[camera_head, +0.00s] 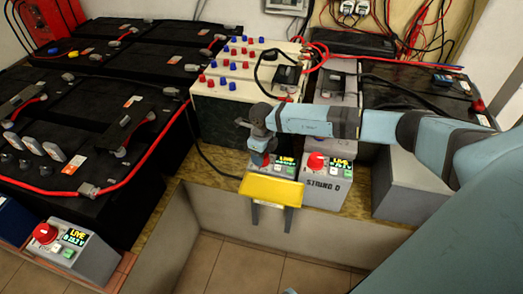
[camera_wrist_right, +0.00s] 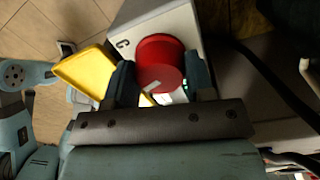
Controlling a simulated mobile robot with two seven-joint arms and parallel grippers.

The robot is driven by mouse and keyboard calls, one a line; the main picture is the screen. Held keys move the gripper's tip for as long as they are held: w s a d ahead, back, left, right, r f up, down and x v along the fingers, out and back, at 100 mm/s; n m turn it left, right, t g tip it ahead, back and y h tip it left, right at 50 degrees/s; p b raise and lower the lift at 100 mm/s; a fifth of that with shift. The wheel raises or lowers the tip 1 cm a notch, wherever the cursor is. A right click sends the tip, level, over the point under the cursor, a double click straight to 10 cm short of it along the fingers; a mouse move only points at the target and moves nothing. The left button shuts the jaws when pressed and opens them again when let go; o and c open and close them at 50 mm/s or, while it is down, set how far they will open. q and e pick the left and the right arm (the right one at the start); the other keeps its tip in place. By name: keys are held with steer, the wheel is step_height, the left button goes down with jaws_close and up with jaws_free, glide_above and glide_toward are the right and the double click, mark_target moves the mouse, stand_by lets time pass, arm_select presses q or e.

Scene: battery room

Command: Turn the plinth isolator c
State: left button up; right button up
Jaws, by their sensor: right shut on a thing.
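The isolator c is a grey box (camera_wrist_right: 181,16) with a letter C on its face and a round red knob (camera_wrist_right: 160,62), seen in the right wrist view. My right gripper (camera_wrist_right: 161,80) is shut on this knob, with one dark finger on each side of it. A pale mark shows on the knob near the palm. In the head view my right gripper (camera_head: 262,156) reaches down to the box (camera_head: 285,167) and hides its knob. The box's display is partly visible and lit. My left gripper is not in view.
A yellow panel (camera_head: 271,190) with grey legs stands just in front of the isolator. To its right is a grey box marked STRING D (camera_head: 325,187) with a red knob. Another isolator box (camera_head: 92,257) reads LIVE at lower left. Black batteries (camera_head: 95,120) and cables crowd behind.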

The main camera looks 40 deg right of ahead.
steer(key=m+p, duration=0.1)
steer(key=m, duration=0.2)
steer(key=shift+r+p, duration=0.1)
steer(key=shift+p, duration=0.3)
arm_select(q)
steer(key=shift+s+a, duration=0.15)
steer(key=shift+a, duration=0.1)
arm_select(e)
steer(key=shift+m, duration=0.6)
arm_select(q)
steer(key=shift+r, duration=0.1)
arm_select(e)
steer(key=o, duration=0.6)
steer(key=shift+o, duration=0.2)
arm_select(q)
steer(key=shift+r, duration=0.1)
arm_select(e)
steer(key=shift+r+p, duration=0.25)
steer(key=shift+p, duration=0.05)
arm_select(q)
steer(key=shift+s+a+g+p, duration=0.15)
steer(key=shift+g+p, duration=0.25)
steer(key=shift+p, duration=0.5)
arm_select(e)
step_height(320, 180, up, 13)
steer(key=shift+d+r, duration=0.15)
steer(key=shift+d, duration=0.1)
